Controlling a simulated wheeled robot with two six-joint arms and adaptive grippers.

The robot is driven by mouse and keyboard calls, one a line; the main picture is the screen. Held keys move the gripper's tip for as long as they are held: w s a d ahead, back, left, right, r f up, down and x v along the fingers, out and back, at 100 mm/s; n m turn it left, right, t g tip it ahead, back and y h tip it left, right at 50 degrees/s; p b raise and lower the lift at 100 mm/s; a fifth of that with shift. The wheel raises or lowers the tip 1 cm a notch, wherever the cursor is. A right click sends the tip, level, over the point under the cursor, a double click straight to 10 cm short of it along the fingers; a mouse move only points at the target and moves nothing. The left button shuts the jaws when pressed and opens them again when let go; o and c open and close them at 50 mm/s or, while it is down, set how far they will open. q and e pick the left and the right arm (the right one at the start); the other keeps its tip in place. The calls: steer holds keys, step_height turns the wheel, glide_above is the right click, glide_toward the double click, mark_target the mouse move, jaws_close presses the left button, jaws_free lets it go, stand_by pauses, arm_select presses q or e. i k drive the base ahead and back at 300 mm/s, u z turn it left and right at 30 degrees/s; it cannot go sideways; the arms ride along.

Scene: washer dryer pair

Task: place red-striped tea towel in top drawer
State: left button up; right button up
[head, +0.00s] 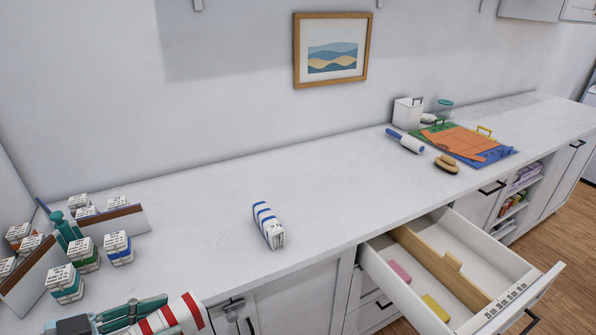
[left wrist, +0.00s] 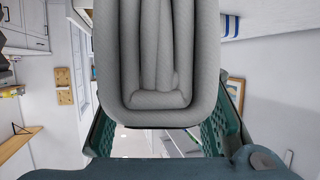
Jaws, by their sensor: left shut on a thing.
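The red-striped tea towel (head: 178,319) is a rolled or folded white bundle with red stripes at the bottom left of the head view. My left gripper (head: 136,312) is shut on it, at the front of the counter. In the left wrist view the towel's grey-looking folded end (left wrist: 158,70) fills the space between the fingers of my left gripper (left wrist: 165,120). The top drawer (head: 480,258) is pulled open at the lower right, well to the right of the gripper. A wooden divider (head: 440,262) splits it. My right gripper is not in view.
In the drawer's near compartment lie a pink block (head: 399,272) and a yellow block (head: 435,307); the far compartment looks empty. A blue-striped towel (head: 268,226) stands mid-counter. Several labelled boxes (head: 118,248) stand at left. A brush (head: 446,164) and mat (head: 462,143) lie far right.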

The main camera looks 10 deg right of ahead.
mark_target(482, 271)
steer(key=z, duration=0.3)
steer(key=i, duration=0.85)
steer(key=z, duration=0.55)
